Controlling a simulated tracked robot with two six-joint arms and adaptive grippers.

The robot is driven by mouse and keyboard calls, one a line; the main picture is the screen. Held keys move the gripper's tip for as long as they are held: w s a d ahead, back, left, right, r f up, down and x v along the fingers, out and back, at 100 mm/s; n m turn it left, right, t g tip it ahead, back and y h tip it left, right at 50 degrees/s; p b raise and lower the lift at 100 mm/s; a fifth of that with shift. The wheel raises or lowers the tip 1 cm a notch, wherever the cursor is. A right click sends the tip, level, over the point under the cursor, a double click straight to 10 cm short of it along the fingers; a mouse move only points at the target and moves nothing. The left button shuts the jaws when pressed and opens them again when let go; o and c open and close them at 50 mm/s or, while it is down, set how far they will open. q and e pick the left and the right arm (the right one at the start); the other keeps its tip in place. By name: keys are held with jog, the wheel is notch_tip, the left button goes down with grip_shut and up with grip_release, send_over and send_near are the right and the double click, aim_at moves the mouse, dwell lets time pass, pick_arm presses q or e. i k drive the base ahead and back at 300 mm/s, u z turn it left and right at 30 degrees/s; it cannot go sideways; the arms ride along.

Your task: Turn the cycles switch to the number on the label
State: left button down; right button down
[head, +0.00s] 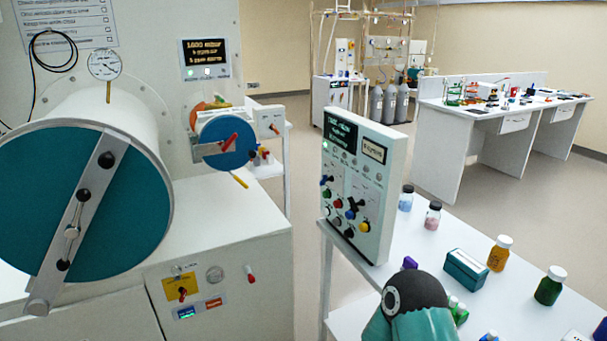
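An upright white control panel (368,205) stands on the right-hand bench. Which one is the cycles switch cannot be told. Another rotary switch on a yellow plate (182,290) is on the front of the left cabinet. A teal and black part of my arm shows at the bottom, in front of the bench. Neither gripper is in view.
A glovebox with a large round teal door (85,205) and a smaller blue port (222,140) fills the left. Bottles (499,253) and a teal box (466,269) stand on the bench (450,225) right of the panel. Open floor lies behind.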

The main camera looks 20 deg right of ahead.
aim_at(324, 178)
jog(key=i, duration=0.85)
jog(key=z, duration=0.05)
